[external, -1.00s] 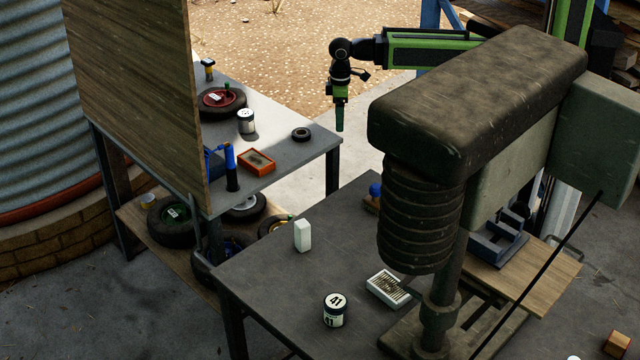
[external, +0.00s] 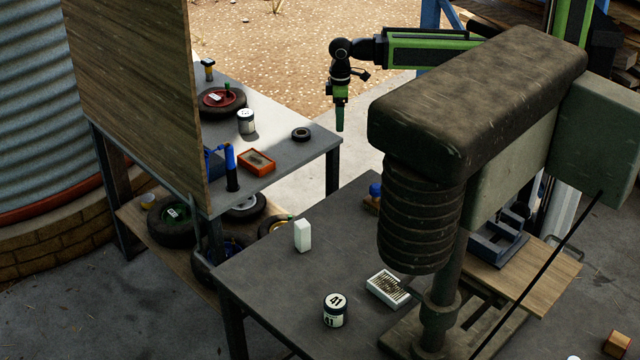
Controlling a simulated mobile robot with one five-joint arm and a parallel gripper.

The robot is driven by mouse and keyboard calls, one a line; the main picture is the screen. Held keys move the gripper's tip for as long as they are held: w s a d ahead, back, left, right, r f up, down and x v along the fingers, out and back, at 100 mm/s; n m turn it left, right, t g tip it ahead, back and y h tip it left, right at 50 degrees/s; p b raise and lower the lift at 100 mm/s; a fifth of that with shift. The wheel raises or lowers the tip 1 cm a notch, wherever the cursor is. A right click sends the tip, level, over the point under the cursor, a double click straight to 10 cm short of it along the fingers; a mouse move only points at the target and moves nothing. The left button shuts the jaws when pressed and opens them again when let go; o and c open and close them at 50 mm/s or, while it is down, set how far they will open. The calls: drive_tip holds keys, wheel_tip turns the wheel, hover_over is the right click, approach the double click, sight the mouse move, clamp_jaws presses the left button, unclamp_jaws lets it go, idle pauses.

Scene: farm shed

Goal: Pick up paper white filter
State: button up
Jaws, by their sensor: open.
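A small white-framed rectangular piece with a ribbed, brownish-beige middle (external: 388,289) lies flat on the dark near table; it looks like a pleated paper filter. It is just left of the drill press column and seems uncovered. My gripper (external: 340,118) hangs pointing down, high and well behind it, near the right corner of the far table. My gripper is open, and nothing shows in it. Its fingers are small and overlap from this side, so the gap is hard to see.
A drill press (external: 475,90) blocks much of the near table (external: 265,285). A labelled jar (external: 335,310) and a white block (external: 302,236) stand there. The far table (external: 290,160) holds a white can (external: 246,121), an orange tray (external: 257,162), a black ring (external: 301,134) and a wheel (external: 222,101).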

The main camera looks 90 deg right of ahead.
idle(0.4)
drive_tip(key=shift+o, duration=1.2)
